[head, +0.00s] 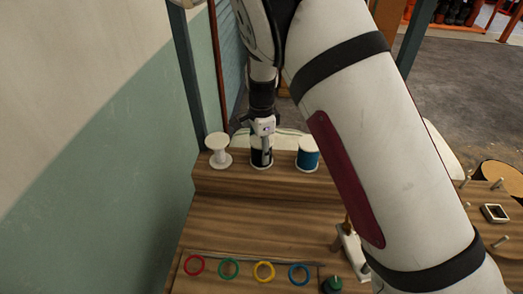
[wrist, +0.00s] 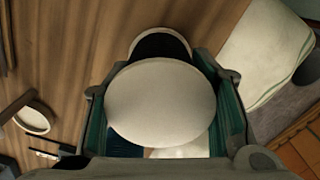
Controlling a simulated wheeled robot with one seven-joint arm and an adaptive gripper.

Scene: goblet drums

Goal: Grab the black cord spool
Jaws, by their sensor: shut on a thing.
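The black cord spool (head: 262,157) has white end discs and stands upright at the raised back part of the wooden bench, between a white spool and a blue one. My gripper (head: 262,130) comes down on it from above. In the wrist view, the spool's white top disc (wrist: 160,103) sits between the two fingers of my gripper (wrist: 163,110), and dark cord shows past its edge. The fingers are shut on the spool. Its base looks level with the neighbouring spools; whether it touches the bench cannot be told.
The white spool (head: 218,150) is close on the left and the blue spool (head: 307,155) close on the right. Coloured rings (head: 264,271) lie in a row at the front. A wall (head: 90,150) rises on the left. My arm hides part of the bench's right side.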

